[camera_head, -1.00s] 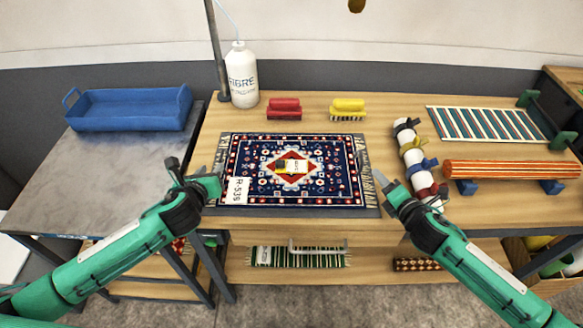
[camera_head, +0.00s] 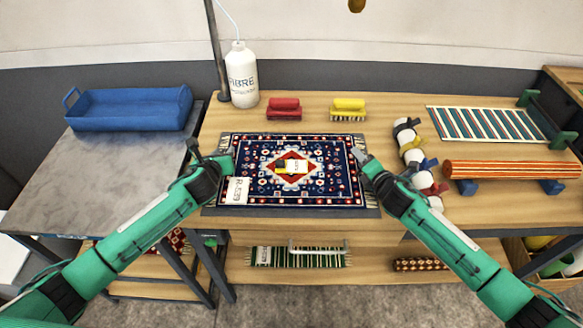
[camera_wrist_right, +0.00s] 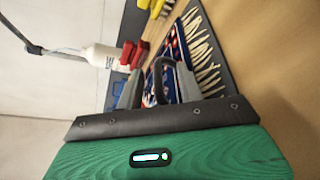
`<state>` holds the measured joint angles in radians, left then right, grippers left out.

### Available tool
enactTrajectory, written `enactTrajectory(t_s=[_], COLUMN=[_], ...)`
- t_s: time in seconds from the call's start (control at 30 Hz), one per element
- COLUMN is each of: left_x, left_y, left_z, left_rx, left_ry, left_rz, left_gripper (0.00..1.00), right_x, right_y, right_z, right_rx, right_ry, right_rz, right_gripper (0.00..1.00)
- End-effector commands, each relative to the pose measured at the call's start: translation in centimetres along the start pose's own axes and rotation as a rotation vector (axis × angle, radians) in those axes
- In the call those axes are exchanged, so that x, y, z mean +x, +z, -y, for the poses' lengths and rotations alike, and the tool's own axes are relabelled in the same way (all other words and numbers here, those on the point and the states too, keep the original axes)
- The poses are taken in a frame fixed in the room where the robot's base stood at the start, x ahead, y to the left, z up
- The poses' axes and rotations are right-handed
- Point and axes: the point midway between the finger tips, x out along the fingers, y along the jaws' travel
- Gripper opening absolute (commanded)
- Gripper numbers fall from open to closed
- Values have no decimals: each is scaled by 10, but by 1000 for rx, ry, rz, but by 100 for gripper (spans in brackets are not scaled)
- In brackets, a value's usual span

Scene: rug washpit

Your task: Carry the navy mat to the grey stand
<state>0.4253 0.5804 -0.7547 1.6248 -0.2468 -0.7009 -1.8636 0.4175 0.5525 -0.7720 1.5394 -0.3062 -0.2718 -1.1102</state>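The navy mat (camera_head: 330,190), with a red and white pattern and fringed ends, lies flat on a dark grey underlay (camera_head: 290,212) on the wooden table. A white tag lies at its front left corner. My left gripper (camera_head: 226,158) is over the mat's left edge; its finger gap is too small to read. My right gripper (camera_head: 362,158) is at the mat's right edge. In the right wrist view its two grey fingers (camera_wrist_right: 158,92) stand apart with the mat beyond them; I cannot tell whether they touch it. The grey-topped stand (camera_head: 60,180) is at the left.
A blue tray (camera_head: 130,110) occupies the back of the grey stand; its front is clear. A white bottle (camera_head: 242,78), a red brush (camera_head: 284,108) and a yellow brush (camera_head: 348,108) stand behind the mat. A strapped white roll (camera_head: 408,150) and an orange roll (camera_head: 510,169) lie right.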

Motion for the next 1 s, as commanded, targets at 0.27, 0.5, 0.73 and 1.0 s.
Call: enactTrajectory(t_s=[0.27, 0.5, 0.73, 1.0], left_x=[0, 0, -1, -7], left_y=[0, 0, 3, 18], left_z=[0, 0, 0, 3], left_rx=[0, 0, 0, 0], left_ry=[0, 1, 1, 2], left_rz=[0, 0, 1, 0], left_gripper=[4, 0, 0, 0], right_x=[0, 0, -1, -4], right_y=[0, 0, 2, 10], right_z=[0, 0, -3, -17], right_rx=[0, 0, -1, -1], right_ry=[0, 0, 2, 3], right_rz=[0, 0, 1, 1], right_gripper=[6, 0, 0, 0])
